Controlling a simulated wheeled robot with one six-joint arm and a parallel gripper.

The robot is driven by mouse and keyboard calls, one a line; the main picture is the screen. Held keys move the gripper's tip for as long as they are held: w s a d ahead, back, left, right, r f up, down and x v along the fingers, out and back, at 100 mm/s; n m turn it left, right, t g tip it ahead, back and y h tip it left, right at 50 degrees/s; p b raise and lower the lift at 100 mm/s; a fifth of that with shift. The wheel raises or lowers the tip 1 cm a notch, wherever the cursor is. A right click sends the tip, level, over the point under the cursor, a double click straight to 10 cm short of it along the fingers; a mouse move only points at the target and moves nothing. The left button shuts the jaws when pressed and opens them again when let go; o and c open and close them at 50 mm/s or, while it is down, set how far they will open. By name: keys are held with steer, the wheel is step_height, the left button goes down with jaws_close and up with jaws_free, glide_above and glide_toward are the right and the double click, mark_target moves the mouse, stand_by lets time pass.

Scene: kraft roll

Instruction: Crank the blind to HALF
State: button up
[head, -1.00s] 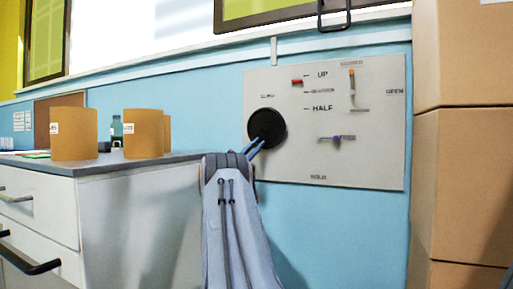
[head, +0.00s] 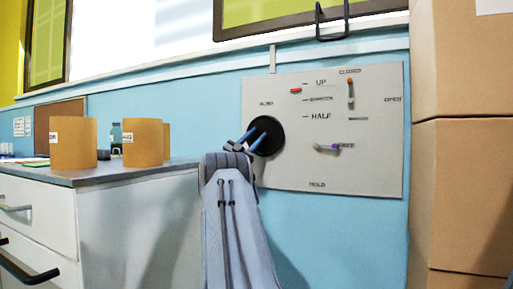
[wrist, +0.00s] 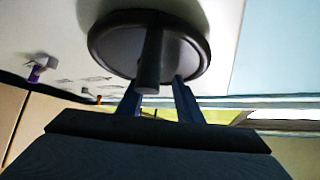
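The control panel (head: 225,178) on the blue wall carries a round black crank (head: 268,140) beside the label BLIND. The crank's disc (wrist: 105,42) and its dark handle (wrist: 150,65) show in the wrist view. A red pointer (head: 296,91) sits just below the UP mark, above QUARTER and HALF. My gripper (head: 246,138) has its blue fingers at the crank's left side. In the wrist view my gripper (wrist: 158,88) is open, with a fingertip on each side of the handle and a gap at the right finger.
An orange lever (head: 351,92) stands near CLOSED, and a purple-tipped lever (head: 328,147) points at FREE, with HOLD below. Cardboard boxes (head: 465,170) rise at the right. A counter (head: 130,172) with brown rolls (head: 74,143) stands at the left.

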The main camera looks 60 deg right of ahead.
steer(key=shift+r+t, duration=0.3)
steer(key=shift+r, duration=1.1)
steer(key=shift+c, duration=0.5)
